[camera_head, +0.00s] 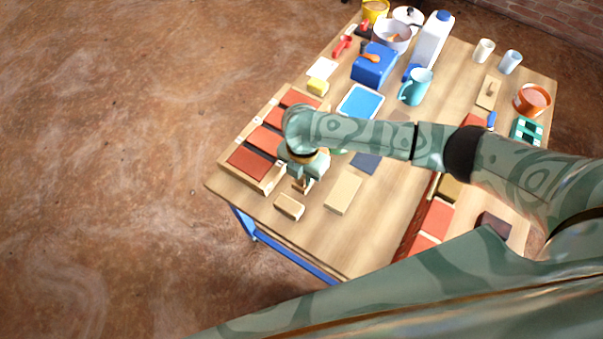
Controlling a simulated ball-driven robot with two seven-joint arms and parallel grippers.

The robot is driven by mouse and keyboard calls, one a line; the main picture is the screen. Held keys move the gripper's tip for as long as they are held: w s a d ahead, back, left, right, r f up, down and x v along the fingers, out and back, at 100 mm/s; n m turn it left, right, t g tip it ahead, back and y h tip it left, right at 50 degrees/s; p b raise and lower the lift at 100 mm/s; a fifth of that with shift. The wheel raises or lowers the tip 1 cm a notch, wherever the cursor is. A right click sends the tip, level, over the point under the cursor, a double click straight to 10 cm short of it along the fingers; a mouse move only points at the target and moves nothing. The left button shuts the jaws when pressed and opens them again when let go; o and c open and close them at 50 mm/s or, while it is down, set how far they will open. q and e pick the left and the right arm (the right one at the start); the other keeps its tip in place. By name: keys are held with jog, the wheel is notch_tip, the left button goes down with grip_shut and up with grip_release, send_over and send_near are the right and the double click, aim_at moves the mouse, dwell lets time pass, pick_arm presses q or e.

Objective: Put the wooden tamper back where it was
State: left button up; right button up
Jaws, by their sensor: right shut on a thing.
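My right arm reaches across the table (385,215) from the right. My right gripper (303,183) points down over the left front part of the table. It is shut on a small brown wooden thing, the wooden tamper (302,187), of which only a little shows below the jaws. The hand hides the rest, and I cannot tell whether it touches the table. My left gripper is not in view.
A wooden tray (226,164) with red bricks lies just left of my gripper. A small wooden block (289,206) and a pale board (343,193) lie in front and right. A blue tray (360,102), blue box (374,65) and turquoise mug (415,87) stand farther back.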

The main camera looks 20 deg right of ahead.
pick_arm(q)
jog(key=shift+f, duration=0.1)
pick_arm(e)
jog(key=shift+f, duration=0.1)
jog(key=shift+f, duration=0.1)
jog(key=o, duration=1)
jog(key=shift+f, duration=0.1)
pick_arm(q)
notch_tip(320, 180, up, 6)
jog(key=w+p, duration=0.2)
jog(key=p, duration=0.4)
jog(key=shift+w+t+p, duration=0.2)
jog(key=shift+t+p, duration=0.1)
jog(key=shift+p, duration=0.05)
pick_arm(e)
notch_tip(320, 180, up, 12)
jog(key=shift+r, duration=0.2)
